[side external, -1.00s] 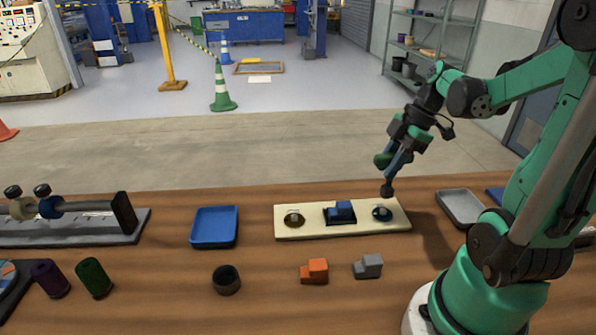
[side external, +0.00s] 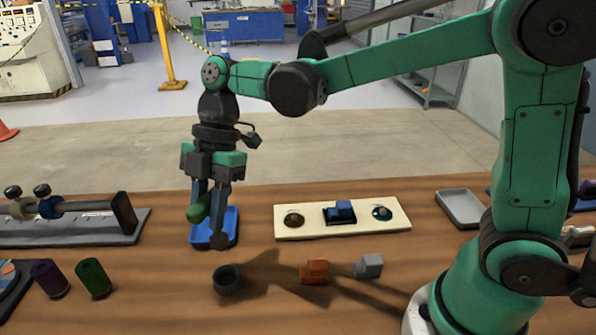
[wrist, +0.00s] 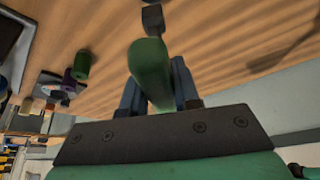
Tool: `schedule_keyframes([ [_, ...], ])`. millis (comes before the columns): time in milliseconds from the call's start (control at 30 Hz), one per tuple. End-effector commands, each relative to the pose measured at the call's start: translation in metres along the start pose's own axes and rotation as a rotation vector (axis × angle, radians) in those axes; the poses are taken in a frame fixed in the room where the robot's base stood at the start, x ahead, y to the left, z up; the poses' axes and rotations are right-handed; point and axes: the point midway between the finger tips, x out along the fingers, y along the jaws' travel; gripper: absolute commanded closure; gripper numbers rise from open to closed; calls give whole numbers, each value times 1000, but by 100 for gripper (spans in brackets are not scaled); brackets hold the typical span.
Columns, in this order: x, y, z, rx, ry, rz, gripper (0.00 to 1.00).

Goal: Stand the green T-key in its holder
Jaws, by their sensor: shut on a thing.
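A dark round open cup (side external: 227,281), which looks like the holder, stands on the table just below and nearer the camera. The key is apart from it.
A cream board (side external: 260,222) with fitted pieces lies to the right. An orange block (side external: 314,272) and a grey block (side external: 368,265) lie right of the cup. Purple (side external: 50,278) and green (side external: 94,278) cylinders stand left.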

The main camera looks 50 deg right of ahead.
Motion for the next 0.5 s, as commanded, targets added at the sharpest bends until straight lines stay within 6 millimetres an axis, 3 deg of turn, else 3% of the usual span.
schedule_keyframes([
  [133, 6, 1, -4, -11, 0, -5, 100],
  [500, 32, 1, 9, -10, 0, -4, 100],
])
